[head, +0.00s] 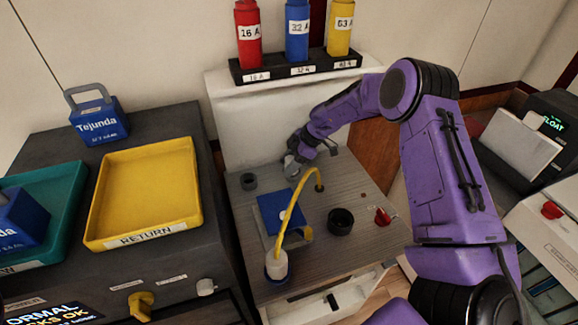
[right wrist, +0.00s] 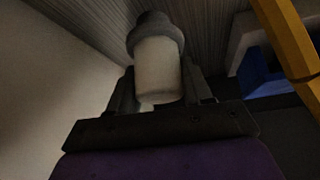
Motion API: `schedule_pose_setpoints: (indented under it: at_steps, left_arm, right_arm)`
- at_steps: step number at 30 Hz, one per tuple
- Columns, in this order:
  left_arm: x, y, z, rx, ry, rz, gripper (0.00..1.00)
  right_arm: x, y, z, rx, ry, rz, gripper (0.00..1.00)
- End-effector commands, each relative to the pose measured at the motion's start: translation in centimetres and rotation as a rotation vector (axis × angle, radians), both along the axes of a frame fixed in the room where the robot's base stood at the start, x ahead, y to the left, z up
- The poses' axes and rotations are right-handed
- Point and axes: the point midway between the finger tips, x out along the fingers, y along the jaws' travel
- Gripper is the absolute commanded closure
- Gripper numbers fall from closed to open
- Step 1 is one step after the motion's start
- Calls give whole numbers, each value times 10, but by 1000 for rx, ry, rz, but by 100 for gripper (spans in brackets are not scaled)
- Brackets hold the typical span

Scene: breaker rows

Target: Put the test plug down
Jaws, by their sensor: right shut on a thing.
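My right gripper (head: 297,161) is at the back of the grey worktop (head: 357,186), close to its rear wall. It is shut on a white cylinder with a wider grey end, apparently the test plug (right wrist: 159,68), between both fingers in the right wrist view. The grey end points at the ridged grey surface; whether it touches is not clear. In the head view the plug is mostly hidden by the gripper. A dark round socket (head: 249,181) stands just left of the gripper, and a larger black one (head: 340,221) nearer the front. My left gripper is not in view.
A yellow cable (head: 301,206) arches over the worktop to a white-and-blue plug (head: 276,265), past a blue block (head: 275,209). A red knob (head: 383,216) is at right. A yellow RETURN tray (head: 105,221) lies left. Red, blue and yellow cylinders (head: 297,32) stand on a rack behind.

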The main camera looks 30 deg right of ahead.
Motion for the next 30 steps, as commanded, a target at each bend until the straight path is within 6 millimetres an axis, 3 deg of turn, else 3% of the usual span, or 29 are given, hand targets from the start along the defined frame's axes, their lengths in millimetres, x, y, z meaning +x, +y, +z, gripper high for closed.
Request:
schedule_pose_setpoints:
  at_steps: [2,3,4,5,15,24,30]
  left_arm:
    - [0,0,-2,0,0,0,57]
    - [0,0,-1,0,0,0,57]
    - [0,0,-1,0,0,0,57]
    - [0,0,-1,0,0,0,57]
    - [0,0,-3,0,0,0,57]
    - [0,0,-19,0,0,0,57]
    - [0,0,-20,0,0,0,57]
  right_arm:
    - [0,0,-2,1,0,-1,86]
    - [0,0,-1,0,0,-1,37]
    - [0,0,-1,0,0,-1,28]
    - [0,0,-1,0,0,-1,25]
    - [-1,-3,4,0,-1,-2,25]
    - [-14,-31,52,1,-3,-2,25]
    - [-18,-37,64,1,1,-2,25]
